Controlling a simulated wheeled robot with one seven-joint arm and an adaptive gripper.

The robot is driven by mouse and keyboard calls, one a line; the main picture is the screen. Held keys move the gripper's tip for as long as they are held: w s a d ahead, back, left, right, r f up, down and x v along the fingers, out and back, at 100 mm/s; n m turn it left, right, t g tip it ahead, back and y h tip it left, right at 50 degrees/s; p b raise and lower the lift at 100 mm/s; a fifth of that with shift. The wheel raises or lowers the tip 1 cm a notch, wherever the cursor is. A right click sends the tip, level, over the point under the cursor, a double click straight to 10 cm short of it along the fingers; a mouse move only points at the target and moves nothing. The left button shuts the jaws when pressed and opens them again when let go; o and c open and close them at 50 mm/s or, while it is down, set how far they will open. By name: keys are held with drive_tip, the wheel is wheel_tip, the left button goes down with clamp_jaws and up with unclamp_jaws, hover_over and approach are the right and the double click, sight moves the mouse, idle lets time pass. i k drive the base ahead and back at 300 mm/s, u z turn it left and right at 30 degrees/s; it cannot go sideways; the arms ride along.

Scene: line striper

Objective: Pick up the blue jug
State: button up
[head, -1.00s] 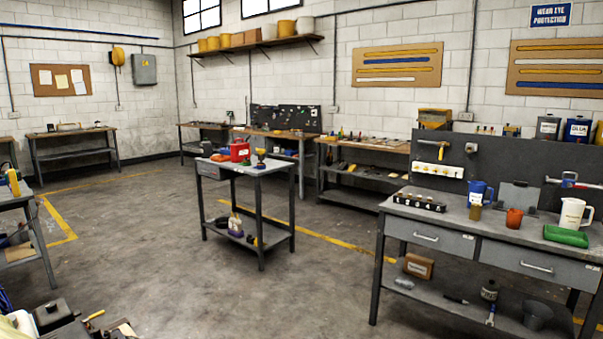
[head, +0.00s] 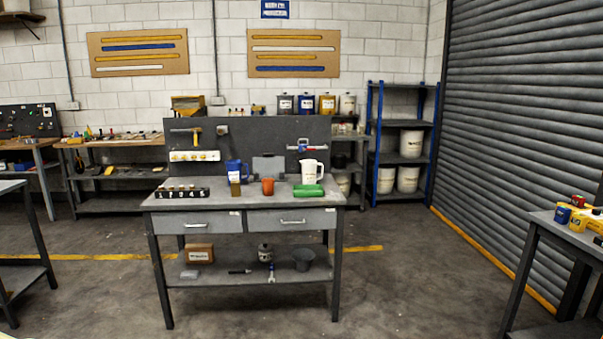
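The blue jug (head: 234,170) stands upright on the grey workbench (head: 222,197), left of the middle of its top. A small amber container (head: 235,188) stands directly in front of it and hides part of its lower body. An orange cup (head: 268,187) is to its right. A white jug (head: 312,172) stands farther right, behind a green case or cloth (head: 308,191). My gripper does not show in the head view.
A black numbered rack (head: 182,192) lies on the bench's left. A dark back panel (head: 250,135) rises behind the jugs. Open floor (head: 240,318) lies before the bench. Other tables stand at far left (head: 12,186) and right (head: 570,235).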

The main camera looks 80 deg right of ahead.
sight(234, 167)
drive_tip(key=z, duration=1.85)
drive_tip(key=i, duration=1.85)
drive_tip(key=u, duration=0.15)
